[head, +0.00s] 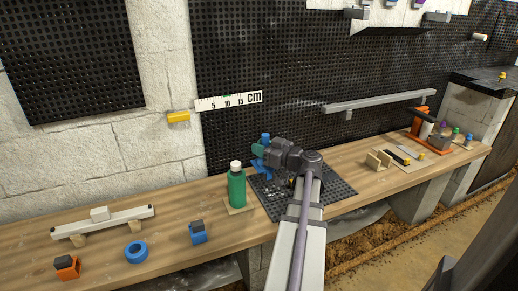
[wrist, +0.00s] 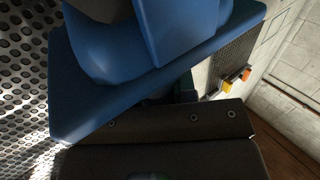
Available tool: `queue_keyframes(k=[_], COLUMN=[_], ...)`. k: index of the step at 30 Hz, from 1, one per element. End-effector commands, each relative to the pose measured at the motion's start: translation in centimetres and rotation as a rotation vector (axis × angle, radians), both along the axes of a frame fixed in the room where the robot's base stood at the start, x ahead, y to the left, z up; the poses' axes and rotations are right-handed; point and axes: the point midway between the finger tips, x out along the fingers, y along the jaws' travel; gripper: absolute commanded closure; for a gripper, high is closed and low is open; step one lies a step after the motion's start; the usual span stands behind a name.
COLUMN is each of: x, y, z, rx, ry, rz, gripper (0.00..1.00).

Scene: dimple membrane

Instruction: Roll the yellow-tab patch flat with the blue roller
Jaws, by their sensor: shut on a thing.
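My gripper (head: 262,152) is shut on the blue roller (head: 264,167), above the left part of a black dimpled sheet (head: 341,190) on the bench. Blue shows above and below the jaws. In the wrist view the blue roller (wrist: 150,85) fills the upper middle, close to the camera, with dimpled black surface (wrist: 25,95) at the left. I cannot tell whether the roller touches the sheet. The yellow-tab patch is not clearly seen; my arm and gripper cover part of the sheet.
A green bottle (head: 237,190) with a white cap stands close left of the sheet. Farther left are a blue block (head: 198,236), a blue tape ring (head: 136,252) and an orange block (head: 68,268). Wooden holders (head: 379,160) and an orange tool (head: 418,120) are at the right.

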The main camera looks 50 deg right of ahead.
Motion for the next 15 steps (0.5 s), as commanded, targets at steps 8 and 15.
queue_keyframes(k=[8, 15], x=[0.0, 0.0], y=[-0.1, -0.1], z=[-1.2, -3.1], rx=[0.000, 0.000], ry=[0.000, 0.000], rz=[-0.003, -0.003], gripper=[1.00, 1.00])
